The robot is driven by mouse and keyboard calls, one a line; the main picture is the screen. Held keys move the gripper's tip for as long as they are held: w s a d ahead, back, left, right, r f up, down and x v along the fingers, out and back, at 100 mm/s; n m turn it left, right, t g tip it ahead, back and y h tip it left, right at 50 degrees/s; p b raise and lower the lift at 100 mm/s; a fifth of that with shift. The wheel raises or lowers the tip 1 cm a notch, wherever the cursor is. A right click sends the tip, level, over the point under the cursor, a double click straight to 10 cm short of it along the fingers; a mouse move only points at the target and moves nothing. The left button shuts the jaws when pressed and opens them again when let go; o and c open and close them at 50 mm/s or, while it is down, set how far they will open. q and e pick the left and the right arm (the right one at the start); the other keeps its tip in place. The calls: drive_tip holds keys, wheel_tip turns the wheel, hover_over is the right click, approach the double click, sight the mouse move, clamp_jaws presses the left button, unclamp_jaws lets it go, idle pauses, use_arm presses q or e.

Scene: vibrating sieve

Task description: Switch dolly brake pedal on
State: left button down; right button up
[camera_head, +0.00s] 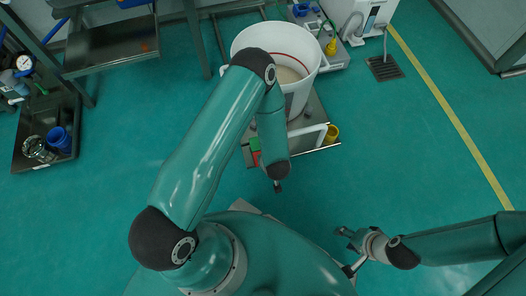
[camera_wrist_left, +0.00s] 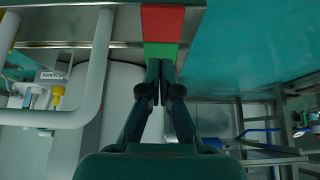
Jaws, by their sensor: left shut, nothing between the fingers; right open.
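The dolly (camera_head: 316,136) is a low metal platform with a white tubular handle, carrying a white drum (camera_head: 247,42). Its brake pedal shows as a green part (camera_head: 255,144) and a red part (camera_head: 257,158) at the dolly's near left edge. In the left wrist view the red part (camera_wrist_left: 162,22) lies above the green part (camera_wrist_left: 160,50). My left gripper (camera_head: 277,186) is shut and empty, near the pedal; its fingertips (camera_wrist_left: 158,66) line up with the green part. Whether they touch it I cannot tell. My right gripper (camera_head: 345,238) is open and empty, over the floor at lower right.
The green floor is clear around the dolly's right side.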

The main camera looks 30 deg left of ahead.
use_arm(q)
drive_tip(key=s+d+r+p, duration=0.2)
drive_tip(key=s+d+r, duration=0.2)
drive_tip(key=d, duration=0.1)
drive_tip(key=shift+s, duration=0.2)
idle(0.4)
drive_tip(key=w+a+r+h, duration=0.2)
drive_tip(key=a+r, duration=0.1)
drive_tip(key=s+d+r+m+g+h, duration=0.3)
drive_tip(key=s+d+m+h, duration=0.4)
drive_tip(key=s+d, duration=0.2)
wheel_tip(320, 180, up, 31)
drive_tip(key=p, duration=3.1)
drive_tip(key=shift+f+m+g, duration=0.15)
drive_tip(key=shift+m+g, duration=0.15)
drive_tip(key=shift+m, duration=0.1)
drive_tip(key=shift+w, duration=0.15)
